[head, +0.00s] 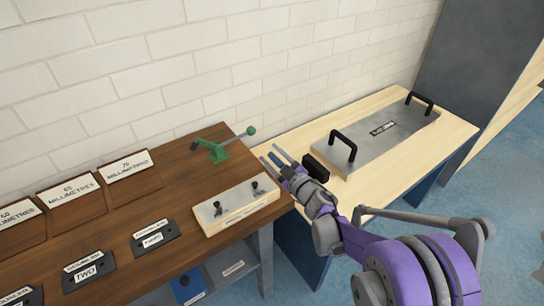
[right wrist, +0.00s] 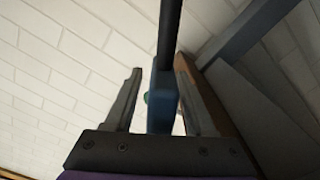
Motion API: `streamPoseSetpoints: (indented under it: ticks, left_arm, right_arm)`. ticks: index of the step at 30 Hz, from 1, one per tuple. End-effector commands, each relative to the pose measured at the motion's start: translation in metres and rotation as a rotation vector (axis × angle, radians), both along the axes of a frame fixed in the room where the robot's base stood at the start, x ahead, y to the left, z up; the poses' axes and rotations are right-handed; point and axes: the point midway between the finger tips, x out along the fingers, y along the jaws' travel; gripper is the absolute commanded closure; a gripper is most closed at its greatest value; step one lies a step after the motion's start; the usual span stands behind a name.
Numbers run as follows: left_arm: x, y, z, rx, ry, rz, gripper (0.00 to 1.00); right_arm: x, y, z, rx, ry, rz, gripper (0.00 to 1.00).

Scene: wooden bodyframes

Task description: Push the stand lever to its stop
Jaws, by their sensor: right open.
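The green stand (head: 213,152) sits at the back of the dark wooden bench. Its lever (head: 236,137) slants up to the right and ends in a green ball knob (head: 251,131). My right gripper (head: 272,156) is open to the right of and nearer than the stand, apart from the knob. In the right wrist view its two fingers (right wrist: 160,82) stand apart on either side of a blue block with a dark rod (right wrist: 163,100); I cannot tell what this belongs to. A small green patch (right wrist: 147,97) shows beside the block, mostly hidden. My left gripper is not in view.
A pale box with black knobs (head: 238,204) stands in front of the stand. The light wooden table (head: 452,128) at right carries a grey plate with two black handles (head: 385,128) and a black block (head: 316,165). A white brick wall (head: 200,70) is close behind.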

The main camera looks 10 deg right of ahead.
Motion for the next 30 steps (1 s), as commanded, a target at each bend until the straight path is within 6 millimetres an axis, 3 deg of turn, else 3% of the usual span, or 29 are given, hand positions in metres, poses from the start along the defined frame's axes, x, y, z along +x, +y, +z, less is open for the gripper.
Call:
streamPoseSetpoints:
  ticks: [8, 18, 30]
  left_arm:
    - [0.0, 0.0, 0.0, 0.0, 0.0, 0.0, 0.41]
    - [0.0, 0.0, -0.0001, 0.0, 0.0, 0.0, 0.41]
    - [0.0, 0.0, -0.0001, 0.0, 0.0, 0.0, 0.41]
  right_arm:
    - [0.0017, 0.0007, 0.0003, 0.0, 0.0, 0.0, 0.45]
    - [0.0015, 0.0006, 0.0002, 0.0, 0.0, 0.0, 1.0]
    - [0.0014, 0.0006, 0.0002, -0.001, 0.0, 0.0, 1.0]
